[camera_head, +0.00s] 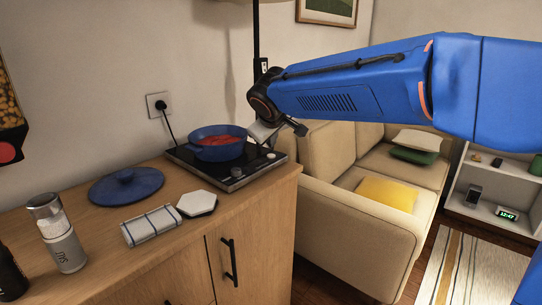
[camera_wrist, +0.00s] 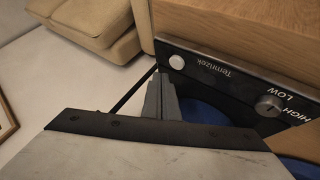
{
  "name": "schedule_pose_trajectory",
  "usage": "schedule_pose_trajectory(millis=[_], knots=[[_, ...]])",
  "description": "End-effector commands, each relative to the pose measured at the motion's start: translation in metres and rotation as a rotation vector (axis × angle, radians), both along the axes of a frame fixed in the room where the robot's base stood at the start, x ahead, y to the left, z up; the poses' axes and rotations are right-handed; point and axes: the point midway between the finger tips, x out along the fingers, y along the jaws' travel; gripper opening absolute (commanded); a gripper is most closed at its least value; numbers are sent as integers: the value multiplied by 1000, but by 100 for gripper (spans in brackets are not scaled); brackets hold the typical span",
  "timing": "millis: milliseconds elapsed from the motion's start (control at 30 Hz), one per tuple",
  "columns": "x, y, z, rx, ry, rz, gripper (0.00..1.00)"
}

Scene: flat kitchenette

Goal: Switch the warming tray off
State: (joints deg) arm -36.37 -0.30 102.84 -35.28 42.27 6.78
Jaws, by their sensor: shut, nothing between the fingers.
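The black warming tray (camera_head: 245,177) sits on the wooden counter with a blue pan (camera_head: 217,153) of red food on it. Its front panel fills the right of the wrist view (camera_wrist: 222,83). The panel carries a pale round button (camera_wrist: 176,62) near one end and a dial (camera_wrist: 268,105) beside the words LOW and HIGH. The dial (camera_head: 236,172) and the button (camera_head: 271,155) also show in the head view. I cannot tell the dial's setting. My gripper (camera_wrist: 160,82) is shut and empty, close to the button end of the tray, apart from the button.
A blue lid (camera_head: 126,186), a folded cloth (camera_head: 151,226), a white hexagonal tile (camera_head: 197,203) and a shaker (camera_head: 63,243) stand on the counter to the left. A cord runs from the tray to a wall socket (camera_head: 159,104). A beige sofa (camera_head: 340,215) is right of the counter.

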Motion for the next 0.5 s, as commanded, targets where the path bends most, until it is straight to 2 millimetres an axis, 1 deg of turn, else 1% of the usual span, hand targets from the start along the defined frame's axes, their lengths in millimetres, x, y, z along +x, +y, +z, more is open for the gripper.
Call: schedule_pose_trajectory(millis=[33,500], knots=[[0,0,5,2,-1,0,0],[0,0,42,0,-1,0,0]])
